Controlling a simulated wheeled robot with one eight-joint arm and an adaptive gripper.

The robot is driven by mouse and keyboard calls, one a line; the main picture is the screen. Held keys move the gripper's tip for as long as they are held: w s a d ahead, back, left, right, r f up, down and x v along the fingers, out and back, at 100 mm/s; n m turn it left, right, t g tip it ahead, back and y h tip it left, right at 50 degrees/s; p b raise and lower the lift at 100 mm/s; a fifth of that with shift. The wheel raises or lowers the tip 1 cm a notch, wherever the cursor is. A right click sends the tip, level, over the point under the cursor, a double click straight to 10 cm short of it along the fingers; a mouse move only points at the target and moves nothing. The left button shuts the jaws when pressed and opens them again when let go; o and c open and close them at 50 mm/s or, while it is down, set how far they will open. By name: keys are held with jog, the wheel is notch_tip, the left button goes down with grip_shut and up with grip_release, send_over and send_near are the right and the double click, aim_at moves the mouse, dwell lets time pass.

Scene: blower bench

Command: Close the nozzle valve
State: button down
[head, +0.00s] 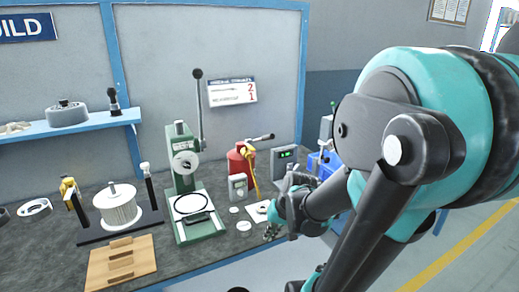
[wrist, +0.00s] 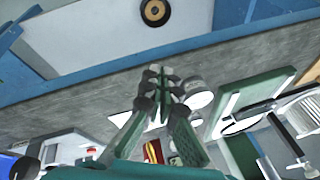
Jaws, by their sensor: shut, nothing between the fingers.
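I cannot tell for sure which part is the nozzle valve. A small red and yellow patch (wrist: 152,152) shows between my fingers in the wrist view. My gripper (head: 272,232) is low over the bench's front edge, in front of the canister and apart from it. In the wrist view the fingertips (wrist: 157,76) are together with nothing seen between them.
A green press (head: 184,160) with a tall lever stands left of my gripper. A grey meter (head: 238,187), a grey box with a green display (head: 284,160) and small white discs (head: 244,226) are close by.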

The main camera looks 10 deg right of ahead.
jog(key=w+r+m+y, duration=0.2)
jog(key=w+r+y, duration=0.35)
jog(key=w, duration=0.35)
jog(key=w+d+r+m+t+y, duration=0.3)
jog(key=w+d+r+t+y, duration=0.35)
jog(key=w+d+r, duration=0.75)
send_near(252, 147)
jog(key=w+a, duration=0.4)
jog(key=shift+w+a+f, duration=0.1)
jog(key=shift+a+f, duration=0.1)
